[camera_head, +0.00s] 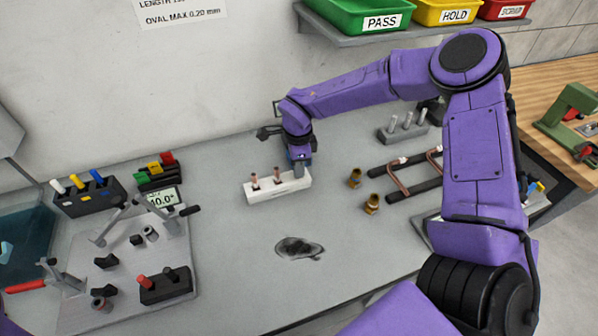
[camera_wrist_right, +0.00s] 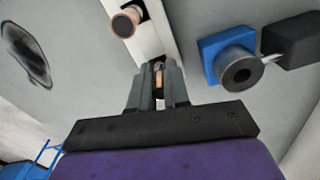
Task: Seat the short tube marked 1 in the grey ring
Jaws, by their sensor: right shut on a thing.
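A white rack (camera_head: 262,194) stands mid-table and holds upright copper tubes (camera_head: 255,182) in a row. My right gripper (camera_head: 299,172) is at the rack's right end, pointing down. In the right wrist view its fingers (camera_wrist_right: 158,82) are closed around a copper tube (camera_wrist_right: 158,70), still at the rack. Another tube end (camera_wrist_right: 124,22) stands farther along the rack. No number is readable on the tubes. Small grey ring-like parts (camera_head: 150,233) sit on the grey fixture plate (camera_head: 75,320) at left; I cannot tell which is the task's ring. My left gripper is out of view.
A blue block with a grey round part (camera_wrist_right: 236,68) is beside the rack in the wrist view. Brass fittings (camera_head: 372,204) and bent copper tubing (camera_head: 400,180) lie right of the rack. Clear table separates rack and plate.

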